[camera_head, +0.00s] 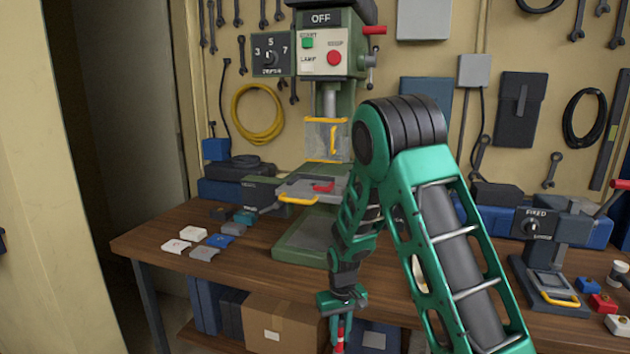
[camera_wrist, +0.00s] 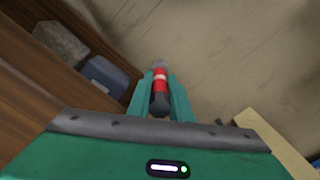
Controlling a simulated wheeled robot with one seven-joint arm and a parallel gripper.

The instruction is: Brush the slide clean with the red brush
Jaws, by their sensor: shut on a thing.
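My gripper (camera_head: 341,318) points down in front of the bench's front edge. It is shut on the red brush (camera_head: 340,337), and only part of the brush shows at the bottom of the head view. In the wrist view, the brush (camera_wrist: 160,90) is red with a pale band and sits between the green fingers (camera_wrist: 160,103). A grey slide-like tray (camera_head: 303,188) with a yellow handle sits under the green drill press. A red piece (camera_head: 323,187) lies on it. I cannot tell whether this tray is the task's slide or whether it carries dirt.
The wooden bench (camera_head: 225,262) holds several small white, grey and blue blocks at left. A dark fixture (camera_head: 550,245) marked FIXED stands at right, with red and blue blocks nearby. A cardboard box (camera_head: 272,325) is on the shelf below. My arm hides the bench's middle.

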